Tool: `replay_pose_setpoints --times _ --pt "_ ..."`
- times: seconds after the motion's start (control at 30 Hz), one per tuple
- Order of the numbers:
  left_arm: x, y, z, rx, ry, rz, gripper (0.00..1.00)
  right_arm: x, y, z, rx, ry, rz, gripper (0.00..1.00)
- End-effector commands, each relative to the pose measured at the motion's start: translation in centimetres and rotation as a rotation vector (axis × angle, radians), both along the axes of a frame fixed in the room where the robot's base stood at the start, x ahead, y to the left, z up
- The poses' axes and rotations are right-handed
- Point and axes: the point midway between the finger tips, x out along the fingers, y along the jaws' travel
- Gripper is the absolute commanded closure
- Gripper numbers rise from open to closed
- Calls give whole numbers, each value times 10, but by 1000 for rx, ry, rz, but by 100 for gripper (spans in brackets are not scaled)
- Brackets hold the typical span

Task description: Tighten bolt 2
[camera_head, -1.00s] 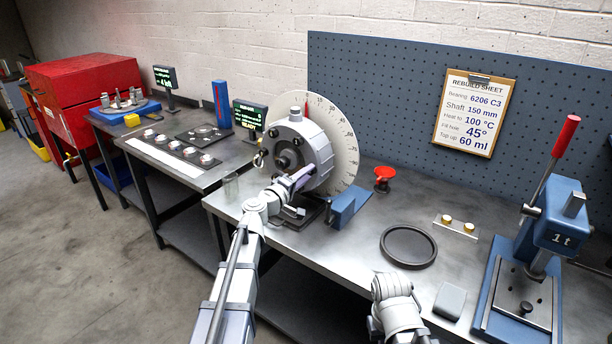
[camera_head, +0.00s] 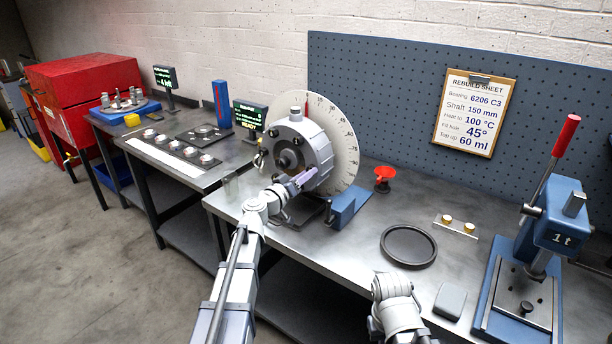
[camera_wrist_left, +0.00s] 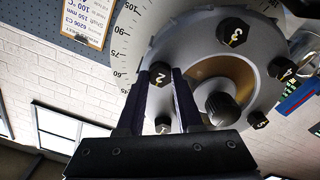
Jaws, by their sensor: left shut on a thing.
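The rotor housing (camera_head: 318,150) is a round grey body with a dark shaft in its middle, standing before a white degree dial (camera_head: 345,150). Its face shows numbered black bolts in the left wrist view. Bolt 2 (camera_wrist_left: 160,74) sits at the upper left of that face, still in the housing. My left gripper (camera_head: 305,178) reaches to the front of the housing. In the left wrist view its two dark fingers (camera_wrist_left: 164,74) are closed about bolt 2. Bolt 3 (camera_wrist_left: 232,33), bolt 4 (camera_wrist_left: 281,68), bolt 5 (camera_wrist_left: 258,120) and bolt 1 (camera_wrist_left: 163,125) are untouched.
A blue block (camera_head: 348,207) stands beside the housing. The side bench (camera_head: 205,172) at left holds small parts.

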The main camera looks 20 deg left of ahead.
Motion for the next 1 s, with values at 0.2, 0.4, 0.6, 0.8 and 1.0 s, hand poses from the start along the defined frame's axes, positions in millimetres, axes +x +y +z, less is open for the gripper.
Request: replay_pose_setpoints --times 0.2,0.4,0.6,0.8,1.0 --pt "-1 -1 -1 46 -14 -2 100 0 0 0 0 0 0 100" --pt "-1 -1 -1 57 -18 -3 100 0 0 0 0 0 0 100" --pt "-1 -1 -1 57 -18 -3 100 0 0 -1 0 0 0 100" --pt "-1 -1 -1 55 -18 -2 52 0 0 -1 0 0 0 100" --pt "-1 0 -1 53 -18 -2 35 0 0 0 0 0 0 100"
